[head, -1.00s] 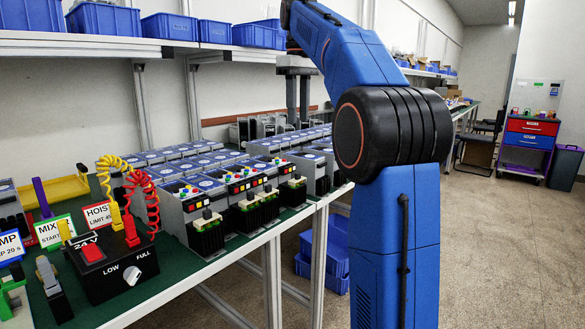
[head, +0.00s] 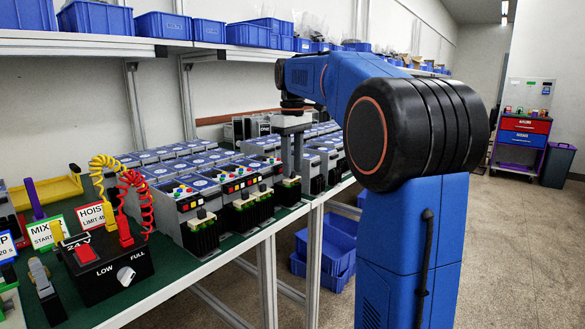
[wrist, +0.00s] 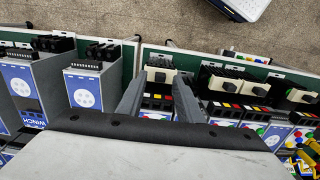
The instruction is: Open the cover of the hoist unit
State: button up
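The hoist unit cannot be singled out by its label. A sign reading HOIST, LIMIT 45 (head: 91,214) stands at the left of the table. Several grey units with black terminal fronts and coloured buttons line the front edge. Contact with this unit cannot be told. My wrist housing hides the lower middle of that view.
A black 24 V box (head: 105,265) with LOW/FULL knob and coiled cords stands at the left front. Rows of blue-topped units (head: 190,157) fill the table behind. Units marked WINCH (wrist: 24,95) are left in the wrist view. Blue bins (head: 325,247) sit below.

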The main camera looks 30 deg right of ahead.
jog(key=shift+f, duration=0.5)
grip_shut()
jog(key=shift+s, duration=0.1)
